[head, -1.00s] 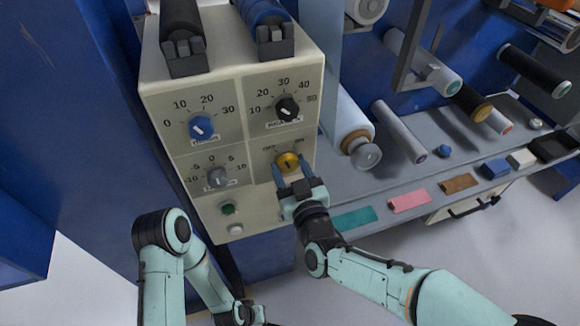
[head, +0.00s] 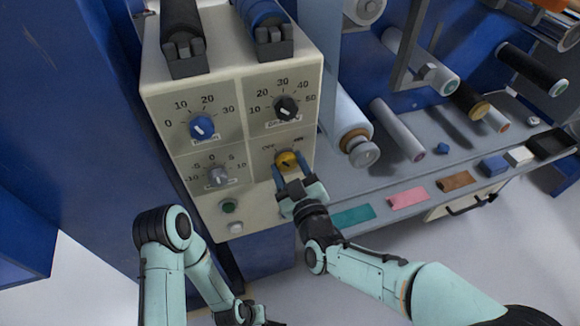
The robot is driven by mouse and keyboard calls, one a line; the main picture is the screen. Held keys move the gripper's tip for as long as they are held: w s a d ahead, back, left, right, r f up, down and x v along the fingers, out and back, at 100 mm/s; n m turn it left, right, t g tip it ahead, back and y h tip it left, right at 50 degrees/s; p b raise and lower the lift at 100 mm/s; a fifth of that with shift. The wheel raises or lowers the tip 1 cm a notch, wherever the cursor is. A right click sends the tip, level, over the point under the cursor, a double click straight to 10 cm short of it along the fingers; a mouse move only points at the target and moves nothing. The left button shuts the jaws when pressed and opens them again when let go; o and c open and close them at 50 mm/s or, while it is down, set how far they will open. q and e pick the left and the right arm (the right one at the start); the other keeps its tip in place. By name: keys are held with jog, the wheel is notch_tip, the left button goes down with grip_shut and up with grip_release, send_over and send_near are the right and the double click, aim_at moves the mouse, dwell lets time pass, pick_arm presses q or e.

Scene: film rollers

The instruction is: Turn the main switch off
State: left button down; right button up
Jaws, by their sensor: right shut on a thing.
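A blue knob (head: 202,127), a black knob (head: 286,107) and a grey knob (head: 218,176) sit near the switch. A grey shelf (head: 400,175) with rollers and coloured pieces lies to the right.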

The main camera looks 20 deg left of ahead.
jog(key=o, duration=1.1)
jog(key=shift+c, duration=0.2)
pick_arm(q)
jog(key=shift+s+d+r+p, duration=0.3)
jog(key=shift+s+r+p, duration=0.1)
jog(key=shift+s, duration=0.15)
pick_arm(e)
jog(key=v, duration=1.3)
jog(key=shift+s+d, duration=0.15)
